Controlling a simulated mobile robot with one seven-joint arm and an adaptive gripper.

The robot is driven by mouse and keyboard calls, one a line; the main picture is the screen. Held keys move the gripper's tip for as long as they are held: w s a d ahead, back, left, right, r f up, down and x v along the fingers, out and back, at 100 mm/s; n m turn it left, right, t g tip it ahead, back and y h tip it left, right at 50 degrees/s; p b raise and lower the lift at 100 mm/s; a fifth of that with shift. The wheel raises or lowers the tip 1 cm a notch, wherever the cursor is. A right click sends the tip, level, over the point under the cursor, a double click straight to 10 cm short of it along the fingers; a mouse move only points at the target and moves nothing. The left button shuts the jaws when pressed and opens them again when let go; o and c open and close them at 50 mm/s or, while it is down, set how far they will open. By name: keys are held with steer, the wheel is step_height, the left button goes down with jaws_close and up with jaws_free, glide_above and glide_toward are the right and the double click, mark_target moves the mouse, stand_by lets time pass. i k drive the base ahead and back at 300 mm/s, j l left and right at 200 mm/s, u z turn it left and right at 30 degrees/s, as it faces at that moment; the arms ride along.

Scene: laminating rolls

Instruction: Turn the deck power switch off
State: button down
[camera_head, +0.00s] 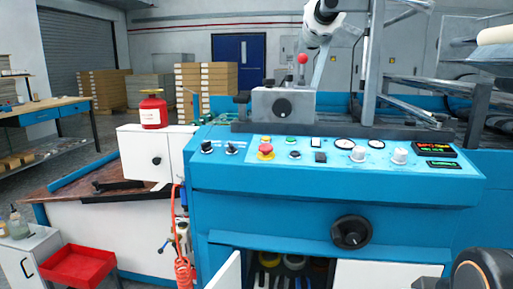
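The sloped blue control panel (390,177) faces me on the front of a large blue machine. It carries a red mushroom button (266,153), two black selector knobs (207,147) at its left, another dark knob (295,155) and a small dark rocker-like switch (319,157). The labels are too small to read, so I cannot tell which control is the deck power switch or its position. A dark rounded part with an orange ring, likely of my arm, shows at the lower right corner. My gripper's fingers are not visible.
Two gauges (344,144), pale knobs (400,156) and a lit display (433,147) sit on the panel's right. A black handwheel (351,232) juts out below, above an open cabinet. A red tray (77,266) and red can (153,111) are at left.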

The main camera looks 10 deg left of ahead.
mark_target(206, 146)
steer(key=u, duration=1.1)
steer(key=j, duration=0.1)
